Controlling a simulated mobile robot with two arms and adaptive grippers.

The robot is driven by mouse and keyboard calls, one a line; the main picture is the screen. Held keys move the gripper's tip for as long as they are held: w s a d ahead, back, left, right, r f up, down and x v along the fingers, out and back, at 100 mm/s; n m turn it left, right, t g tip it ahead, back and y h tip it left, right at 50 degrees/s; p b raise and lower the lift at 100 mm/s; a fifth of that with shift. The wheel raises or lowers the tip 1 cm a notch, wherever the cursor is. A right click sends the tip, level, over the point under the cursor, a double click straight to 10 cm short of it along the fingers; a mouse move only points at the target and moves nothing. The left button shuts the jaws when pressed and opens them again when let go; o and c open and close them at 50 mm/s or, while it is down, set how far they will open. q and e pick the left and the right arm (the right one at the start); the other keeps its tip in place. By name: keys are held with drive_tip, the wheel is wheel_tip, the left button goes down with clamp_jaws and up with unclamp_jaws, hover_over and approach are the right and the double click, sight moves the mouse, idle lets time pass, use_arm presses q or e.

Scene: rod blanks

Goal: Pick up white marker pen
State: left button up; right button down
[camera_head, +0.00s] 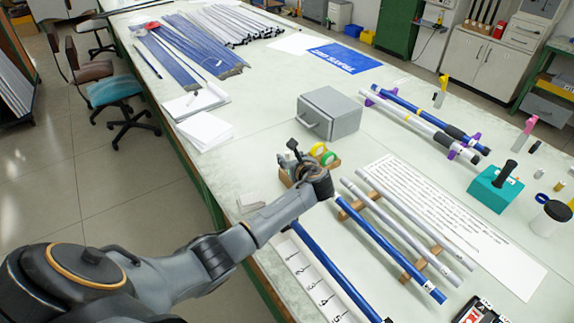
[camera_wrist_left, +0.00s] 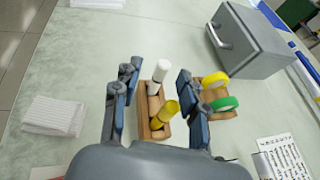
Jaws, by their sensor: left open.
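The white marker pen (camera_wrist_left: 160,71) stands tilted in a wooden holder (camera_wrist_left: 153,103), with a yellow marker (camera_wrist_left: 165,114) nearer to my wrist camera. My left gripper (camera_wrist_left: 156,76) is open, with one finger on each side of the white pen and a gap between pen and fingers. In the head view my left gripper (camera_head: 293,160) is over the holder's spot and hides the pen. My right gripper is not in view.
Yellow tape (camera_wrist_left: 215,80) and green tape (camera_wrist_left: 224,104) sit close beside the right finger. A grey metal box (camera_head: 329,114) stands behind. Blue and pale rods (camera_head: 405,218) lie on wooden supports to the right. White paper (camera_head: 204,131) lies to the left.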

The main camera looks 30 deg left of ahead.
sight(288, 154)
use_arm(q)
drive_tip(key=shift+w+a+f, duration=0.2)
drive_tip(key=shift+w+a, duration=0.1)
drive_tip(key=shift+w, duration=0.1)
drive_tip(key=x, duration=0.4)
drive_tip(key=shift+w+d+f, duration=0.1)
drive_tip(key=shift+d+f, duration=0.05)
drive_tip(key=shift+d, duration=0.1)
drive_tip(key=shift+c, duration=0.7)
clamp_jaws()
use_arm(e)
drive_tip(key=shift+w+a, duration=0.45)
